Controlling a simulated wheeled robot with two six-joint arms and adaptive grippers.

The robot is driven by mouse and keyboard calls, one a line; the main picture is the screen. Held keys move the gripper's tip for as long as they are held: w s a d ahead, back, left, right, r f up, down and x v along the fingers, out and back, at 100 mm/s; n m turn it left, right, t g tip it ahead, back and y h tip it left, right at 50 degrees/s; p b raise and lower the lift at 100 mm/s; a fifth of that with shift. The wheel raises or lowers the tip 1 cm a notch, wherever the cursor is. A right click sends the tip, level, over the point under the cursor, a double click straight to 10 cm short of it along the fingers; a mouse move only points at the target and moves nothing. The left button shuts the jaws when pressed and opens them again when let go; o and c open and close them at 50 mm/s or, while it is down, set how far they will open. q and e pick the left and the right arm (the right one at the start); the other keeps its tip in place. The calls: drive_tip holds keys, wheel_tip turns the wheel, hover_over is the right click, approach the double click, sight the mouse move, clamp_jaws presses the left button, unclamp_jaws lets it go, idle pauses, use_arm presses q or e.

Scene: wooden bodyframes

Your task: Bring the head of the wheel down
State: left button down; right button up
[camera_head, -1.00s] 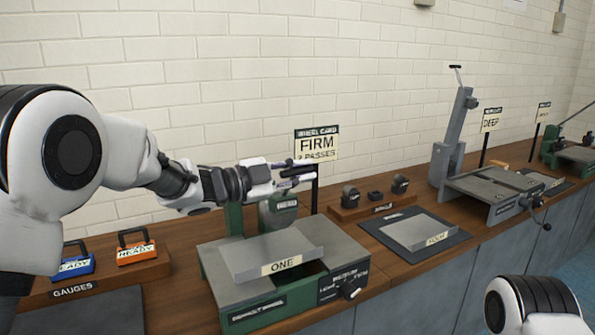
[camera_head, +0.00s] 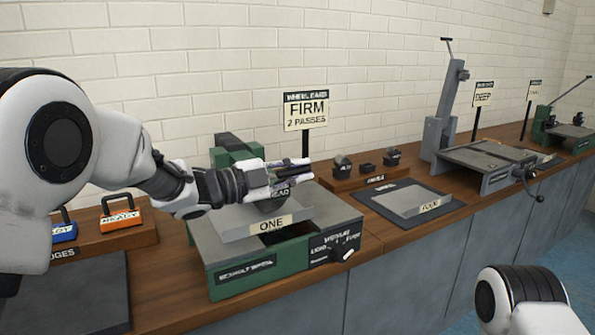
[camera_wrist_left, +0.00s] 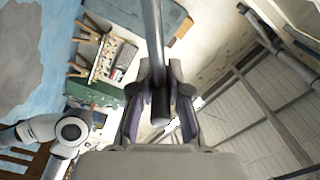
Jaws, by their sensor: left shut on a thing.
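The green wheel machine (camera_head: 243,278) stands on the bench with a grey tray marked ONE (camera_head: 237,230) on top. Its wheel head (camera_head: 279,194), a dark rounded part with a label reading HEAD, hangs low over the tray, partly hidden by my gripper. A green post (camera_head: 233,147) rises behind it. My left gripper (camera_head: 292,172) is at the head, just above its label. In the left wrist view the gripper (camera_wrist_left: 159,112) is shut on a grey bar (camera_wrist_left: 154,40) running between its fingers. Whether the wheel touches anything on the tray is hidden. My right gripper is out of frame.
A wheel card (camera_head: 305,112) reads FIRM, 2 PASSES. A wheel rack (camera_head: 361,176), a tray marked FOUR (camera_head: 412,200) and a grey machine (camera_head: 490,165) stand right.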

use_arm(q)
drive_tip(key=c, duration=1.2)
unclamp_jaws()
drive_tip(key=shift+d+f, duration=0.1)
drive_tip(key=shift+f, duration=0.35)
drive_tip(key=shift+o, duration=0.2)
drive_tip(key=shift+w, duration=0.1)
drive_tip(key=shift+r, duration=0.1)
drive_tip(key=v, duration=1.2)
